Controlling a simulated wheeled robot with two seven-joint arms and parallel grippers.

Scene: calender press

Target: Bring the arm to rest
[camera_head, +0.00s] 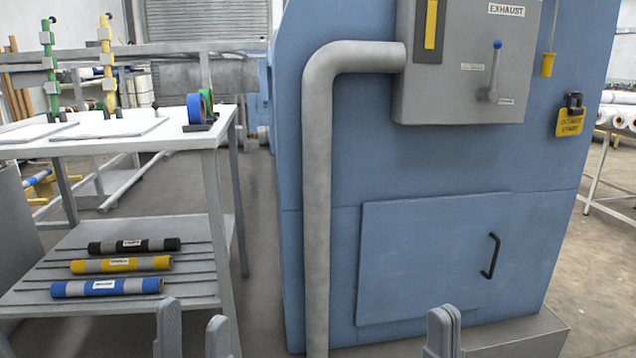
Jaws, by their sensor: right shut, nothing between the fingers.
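My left gripper (192,328) shows at the bottom edge, left of centre. Its two grey fingers point up and stand apart with a clear gap; nothing is seen between them. It appears in front of the lower right end of the white table's shelf. My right gripper (443,330) shows at the bottom edge, right of centre. Its two fingers are pressed together and hold nothing. It appears in front of the blue machine's lower door (430,260). The rest of both arms lies outside the picture.
A blue press (450,165) with a grey exhaust box (440,95) and pipe (317,200) fills the centre and right. A white table (150,142) stands left. Its lower shelf (60,245) bears black, yellow and blue rolls. Free floor (260,200) shows between them.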

